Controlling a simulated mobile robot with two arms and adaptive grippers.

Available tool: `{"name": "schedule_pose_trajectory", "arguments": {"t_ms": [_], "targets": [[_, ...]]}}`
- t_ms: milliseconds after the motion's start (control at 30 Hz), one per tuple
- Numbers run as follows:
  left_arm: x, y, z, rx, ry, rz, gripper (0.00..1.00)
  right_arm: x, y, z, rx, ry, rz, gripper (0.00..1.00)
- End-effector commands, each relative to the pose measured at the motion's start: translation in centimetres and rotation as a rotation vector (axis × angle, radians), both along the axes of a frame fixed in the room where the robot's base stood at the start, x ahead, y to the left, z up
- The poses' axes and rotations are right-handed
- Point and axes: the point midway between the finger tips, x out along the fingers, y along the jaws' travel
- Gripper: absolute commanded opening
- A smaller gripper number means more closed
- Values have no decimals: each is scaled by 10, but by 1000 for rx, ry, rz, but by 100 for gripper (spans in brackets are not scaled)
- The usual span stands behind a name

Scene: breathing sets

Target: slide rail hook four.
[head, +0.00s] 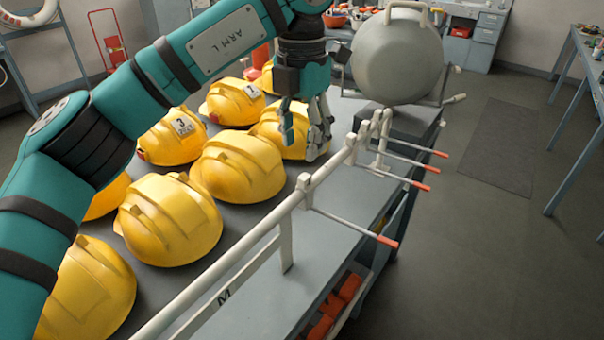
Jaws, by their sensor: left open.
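A white rail (250,236) runs from the lower left to the upper right along the bench edge. Several hooks with orange-red tips stick out to its right. The nearest hook (352,226) stands apart from the others; the rest, such as one farther hook (400,179), are grouped near the rail's far end. I see no clear numbers on the hooks. My left gripper (304,132) points down, fingers apart and empty, just left of the rail and in front of a yellow helmet (268,127), which it partly hides. My right gripper is not in view.
Several yellow helmets (168,222) cover the grey bench left of the rail; some carry number labels. A large grey rounded vessel (397,60) stands beyond the rail's far end. Orange-red items lie in a shelf (340,305) below. The floor to the right is open.

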Motion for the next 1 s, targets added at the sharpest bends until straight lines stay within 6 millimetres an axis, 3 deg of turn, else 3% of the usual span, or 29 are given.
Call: {"name": "schedule_pose_trajectory", "arguments": {"t_ms": [133,267,367,600,800,1000], "targets": [[-1,0,-31,0,4,-2,40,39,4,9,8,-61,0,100],[-1,0,-53,0,2,-1,40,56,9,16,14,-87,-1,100],[0,0,-66,1,1,0,40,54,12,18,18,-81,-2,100],[0,0,-78,-1,-1,-1,40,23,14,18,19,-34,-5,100],[0,0,-79,-1,-1,-1,40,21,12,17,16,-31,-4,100],[0,0,-79,-1,-1,-1,16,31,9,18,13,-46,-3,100]]}}
